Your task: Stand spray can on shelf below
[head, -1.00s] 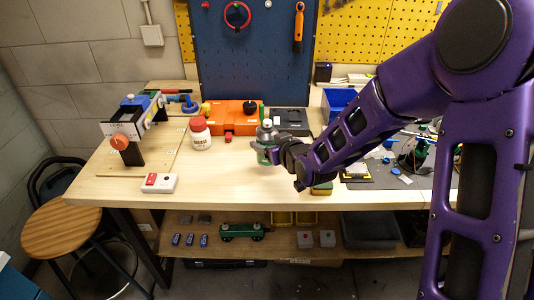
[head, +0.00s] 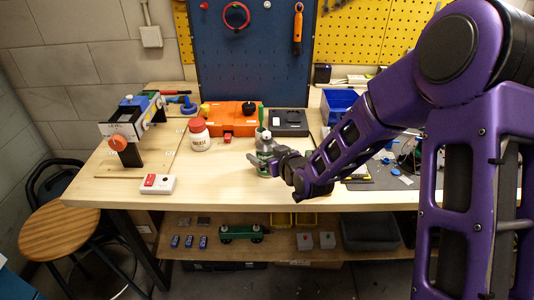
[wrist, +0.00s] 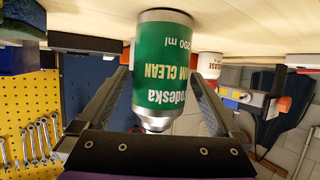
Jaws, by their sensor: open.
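The spray can (head: 263,147), with a green label and silver ends, stands on the bench top near the front middle. In the wrist view the can (wrist: 162,65) appears upside down, its base at the bench surface and its nozzle end toward my palm. My gripper (head: 268,163) is at the can from the right. Its fingers are open, one on each side of the can, and do not look closed on it. The shelf below (head: 285,246) is a wooden board under the bench top.
A white grease jar (head: 200,136) and an orange case (head: 232,117) stand behind and left. A red-and-white box (head: 158,184) lies front left.

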